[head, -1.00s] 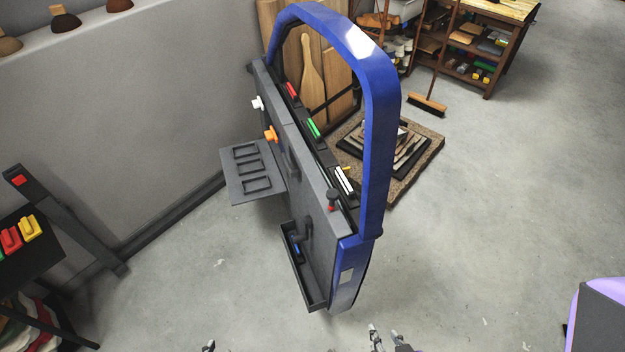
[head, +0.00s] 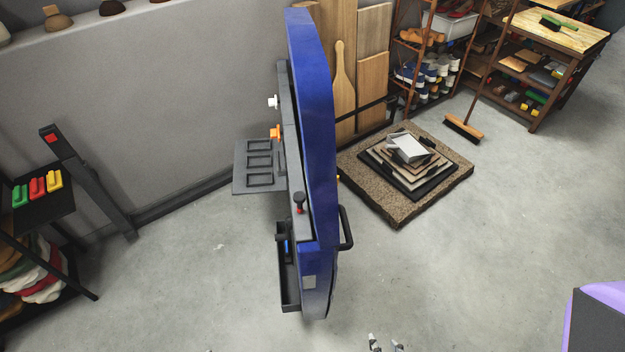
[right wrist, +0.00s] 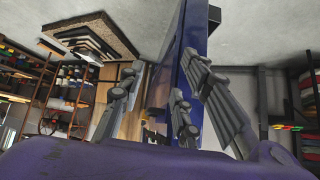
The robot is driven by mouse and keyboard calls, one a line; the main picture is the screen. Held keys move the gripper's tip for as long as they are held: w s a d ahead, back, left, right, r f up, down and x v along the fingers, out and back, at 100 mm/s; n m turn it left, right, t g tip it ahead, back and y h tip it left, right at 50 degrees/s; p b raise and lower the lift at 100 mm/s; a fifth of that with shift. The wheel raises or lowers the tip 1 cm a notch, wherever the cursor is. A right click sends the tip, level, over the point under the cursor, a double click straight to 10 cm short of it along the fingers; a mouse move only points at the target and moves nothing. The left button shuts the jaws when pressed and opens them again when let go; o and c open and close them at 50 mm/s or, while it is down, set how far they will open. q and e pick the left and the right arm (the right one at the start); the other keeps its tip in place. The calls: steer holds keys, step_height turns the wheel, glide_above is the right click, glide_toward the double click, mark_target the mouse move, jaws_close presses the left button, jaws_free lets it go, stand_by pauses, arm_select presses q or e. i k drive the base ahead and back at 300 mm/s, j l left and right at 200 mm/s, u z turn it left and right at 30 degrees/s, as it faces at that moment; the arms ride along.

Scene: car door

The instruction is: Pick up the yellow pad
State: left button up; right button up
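The yellow pad (head: 54,180) stands at the right end of a short row on a black stand (head: 45,207) at the left of the head view. A red pad (head: 38,187) and a green pad (head: 20,195) stand beside it. My right gripper (head: 385,346) shows only its tips at the bottom edge, far from the pads. In the right wrist view (right wrist: 165,66) its fingers are apart with nothing held between them.
A blue and grey car door (head: 318,150) stands upright in the middle, with a grey tray panel (head: 258,167) jutting left. A dark post (head: 88,180) stands right of the pads. Open floor (head: 180,270) lies between stand and door.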

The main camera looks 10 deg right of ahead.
mark_target(55, 178)
steer(key=i+l+u, duration=0.2)
steer(key=l, duration=0.35)
steer(key=l+u, duration=0.2)
steer(key=l, duration=0.95)
steer(key=k, duration=0.4)
steer(key=u, duration=1.4)
steer(key=i+j, duration=0.65)
steer(key=j, duration=0.2)
steer(key=i+j, duration=0.2)
steer(key=i, duration=0.25)
steer(key=i+j, duration=0.15)
steer(key=i, duration=0.3)
steer(key=i+j, duration=0.2)
steer(key=i, duration=0.25)
